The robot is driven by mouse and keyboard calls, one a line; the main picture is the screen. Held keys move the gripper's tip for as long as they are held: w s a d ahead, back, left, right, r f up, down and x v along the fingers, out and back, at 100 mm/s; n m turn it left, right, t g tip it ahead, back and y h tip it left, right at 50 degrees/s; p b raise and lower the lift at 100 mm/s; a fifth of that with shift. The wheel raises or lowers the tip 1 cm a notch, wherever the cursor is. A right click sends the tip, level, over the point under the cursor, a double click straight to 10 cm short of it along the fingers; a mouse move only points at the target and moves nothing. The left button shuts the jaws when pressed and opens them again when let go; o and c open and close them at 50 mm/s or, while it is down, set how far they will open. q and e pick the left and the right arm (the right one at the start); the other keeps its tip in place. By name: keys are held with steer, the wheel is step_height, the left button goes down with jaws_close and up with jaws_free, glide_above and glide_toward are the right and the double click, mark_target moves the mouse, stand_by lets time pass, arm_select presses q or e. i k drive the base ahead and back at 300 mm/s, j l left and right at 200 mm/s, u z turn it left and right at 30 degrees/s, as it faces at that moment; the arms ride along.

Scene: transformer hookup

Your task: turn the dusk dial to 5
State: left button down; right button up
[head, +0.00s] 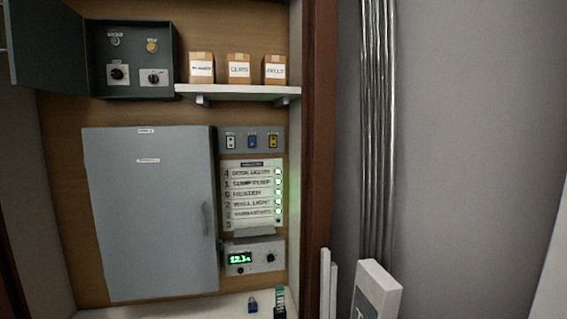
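An open dark green box (98,88) is mounted at the upper left, its door swung out to the left. Inside are two black dials, a left one (118,73) and a right one (154,78) on a pale plate. Above them are a grey round part (115,40) and a yellow round part (152,46). The lettering is too small to tell which is the dusk dial or where either points. Neither of my grippers is in view.
A white shelf (240,90) holds three labelled boxes. Below are a shut grey cabinet (150,220), a lit label panel (252,195) and a unit with a green display (240,259). A blue padlock (252,305) sits on the ledge. Metal conduits (378,130) run at right.

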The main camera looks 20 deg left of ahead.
mark_target(117, 73)
steer(key=u, duration=1.45)
steer(key=z, duration=0.1)
steer(key=i+j, duration=0.05)
